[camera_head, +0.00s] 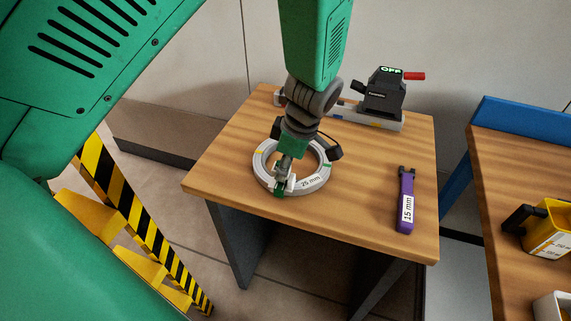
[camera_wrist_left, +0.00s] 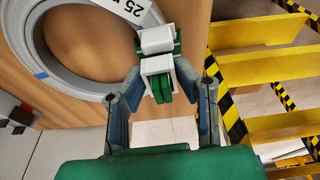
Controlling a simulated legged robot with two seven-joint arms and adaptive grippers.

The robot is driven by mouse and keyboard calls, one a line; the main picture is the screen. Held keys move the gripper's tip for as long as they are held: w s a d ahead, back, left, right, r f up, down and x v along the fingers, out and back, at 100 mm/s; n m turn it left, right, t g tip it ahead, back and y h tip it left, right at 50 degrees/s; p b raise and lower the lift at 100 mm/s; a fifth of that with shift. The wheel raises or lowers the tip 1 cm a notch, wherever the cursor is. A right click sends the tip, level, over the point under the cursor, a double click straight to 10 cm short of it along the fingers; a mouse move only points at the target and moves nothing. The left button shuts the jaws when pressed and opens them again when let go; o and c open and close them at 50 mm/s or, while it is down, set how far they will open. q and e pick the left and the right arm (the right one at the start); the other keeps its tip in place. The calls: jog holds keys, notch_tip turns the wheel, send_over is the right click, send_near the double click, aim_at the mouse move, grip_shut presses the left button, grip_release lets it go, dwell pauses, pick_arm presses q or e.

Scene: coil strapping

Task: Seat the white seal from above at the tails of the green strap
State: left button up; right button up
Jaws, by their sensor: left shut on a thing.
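The grey coil (camera_head: 321,178) with a "25 mm" label lies flat on the wooden table; it also shows in the left wrist view (camera_wrist_left: 50,82). The green strap (camera_head: 279,191) shows at the coil's front-left edge, with green pieces (camera_wrist_left: 160,90) standing between my fingers in the wrist view. My left gripper (camera_head: 284,176) points down over this edge, shut on the white seal (camera_wrist_left: 156,66). A second white block (camera_wrist_left: 156,40) shows just beyond it, close to the coil. Whether the seal touches the strap tails is hard to tell. My right gripper is not in view.
A black device (camera_head: 381,93) with a red handle and "OFF" display stands on a grey base at the table's back. A purple "15 mm" tool (camera_head: 406,200) lies at the right. A second table (camera_head: 500,180) holds a yellow item (camera_head: 549,228). The table's front middle is clear.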

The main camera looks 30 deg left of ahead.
pick_arm(q)
jog(key=shift+f, duration=0.25)
jog(key=shift+r, duration=0.15)
jog(key=shift+a+p+v, duration=0.2)
jog(key=shift+p+v, duration=0.55)
jog(key=shift+v, duration=0.05)
jog(key=shift+a+p+v, duration=0.15)
jog(key=shift+p+v, duration=0.6)
jog(key=shift+v, duration=0.05)
jog(key=shift+a+p+v, duration=0.2)
jog(key=shift+p+v, duration=0.55)
jog(key=shift+v, duration=0.05)
jog(key=shift+s+d+r, duration=0.1)
jog(key=shift+d, duration=0.1)
jog(key=shift+y, duration=0.3)
jog(key=shift+s+p, duration=0.15)
jog(key=shift+p, duration=0.15)
jog(key=shift+f+b, duration=1.6)
jog(key=shift+f, duration=1.05)
